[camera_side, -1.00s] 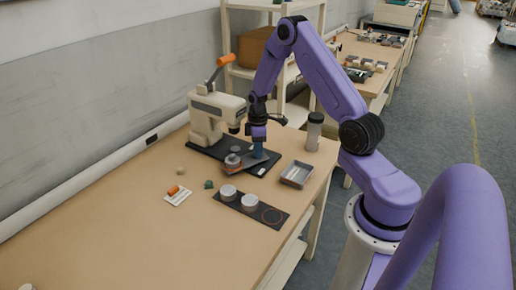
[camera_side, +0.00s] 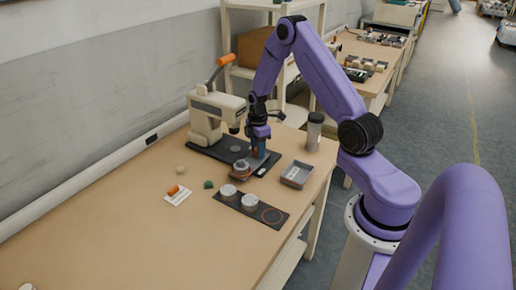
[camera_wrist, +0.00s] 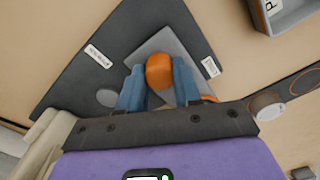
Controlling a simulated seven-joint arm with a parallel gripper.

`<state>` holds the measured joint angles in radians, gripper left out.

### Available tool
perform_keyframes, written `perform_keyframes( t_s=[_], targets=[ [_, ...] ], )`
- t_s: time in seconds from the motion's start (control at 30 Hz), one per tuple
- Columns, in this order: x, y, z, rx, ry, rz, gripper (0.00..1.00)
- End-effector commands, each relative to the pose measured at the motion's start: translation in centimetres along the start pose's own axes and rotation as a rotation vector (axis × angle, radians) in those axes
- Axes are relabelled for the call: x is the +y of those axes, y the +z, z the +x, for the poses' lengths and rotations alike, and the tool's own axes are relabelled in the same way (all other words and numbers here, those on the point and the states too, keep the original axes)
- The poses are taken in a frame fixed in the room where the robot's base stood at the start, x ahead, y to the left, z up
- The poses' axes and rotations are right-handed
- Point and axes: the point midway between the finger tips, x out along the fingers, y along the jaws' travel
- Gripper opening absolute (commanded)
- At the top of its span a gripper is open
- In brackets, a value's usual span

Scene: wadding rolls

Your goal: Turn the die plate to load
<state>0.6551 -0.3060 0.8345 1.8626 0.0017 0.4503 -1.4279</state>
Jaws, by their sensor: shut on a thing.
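The beige hand press (camera_side: 208,120) with its orange-tipped lever raised stands on a dark base (camera_side: 205,150). My gripper (camera_side: 259,150), with blue fingers, is low over the right part of that base. In the wrist view its fingers (camera_wrist: 160,88) are shut on an orange knob (camera_wrist: 160,70) on the grey die plate (camera_wrist: 180,45). A grey disc (camera_side: 236,149) shows on the base by the press. The fingers hide part of the plate.
A dark strip (camera_side: 232,202) in front holds two white-topped rolls (camera_side: 228,191) and an empty orange ring. A grey tray (camera_side: 297,174) and a dark-capped bottle (camera_side: 314,131) stand to the right. A card (camera_side: 178,195) and small green piece (camera_side: 208,184) lie left.

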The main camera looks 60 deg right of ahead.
Motion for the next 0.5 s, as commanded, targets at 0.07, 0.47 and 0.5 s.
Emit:
perform_keyframes(
  t_s=[0.07, 0.47, 0.5],
  targets=[
    [0.02, 0.03, -0.06, 0.000, 0.000, -0.012, 0.00],
    [0.02, 0.01, -0.06, -0.001, 0.001, -0.040, 0.00],
    [0.02, 0.01, -0.06, -0.001, 0.001, -0.040, 0.00]
  ],
)
